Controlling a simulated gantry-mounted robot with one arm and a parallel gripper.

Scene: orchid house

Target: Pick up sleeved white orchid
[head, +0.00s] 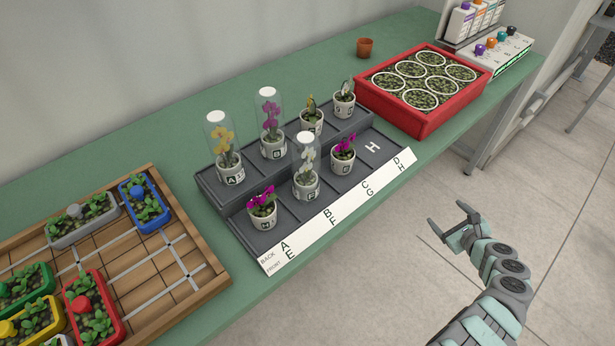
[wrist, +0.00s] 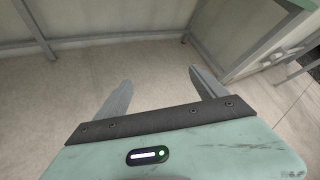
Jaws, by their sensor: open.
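The sleeved white orchid (head: 307,158) stands upright in a pale pot in the front row of the dark stepped rack (head: 285,231). A clear sleeve with a white top covers it. A sleeved yellow orchid (head: 222,142) and a sleeved purple orchid (head: 269,112) stand in the back row behind it. Unsleeved magenta orchids stand on either side of it, at the left (head: 262,205) and the right (head: 344,150). My gripper (head: 452,218) is open and empty, out over the floor to the right of the bench, well apart from the orchid. The wrist view shows its two spread fingers (wrist: 153,88) and no orchid.
A label strip (head: 340,212) runs along the rack's front. The front slot marked H (head: 373,147) is empty. A small brown pot (head: 365,47) stands behind.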

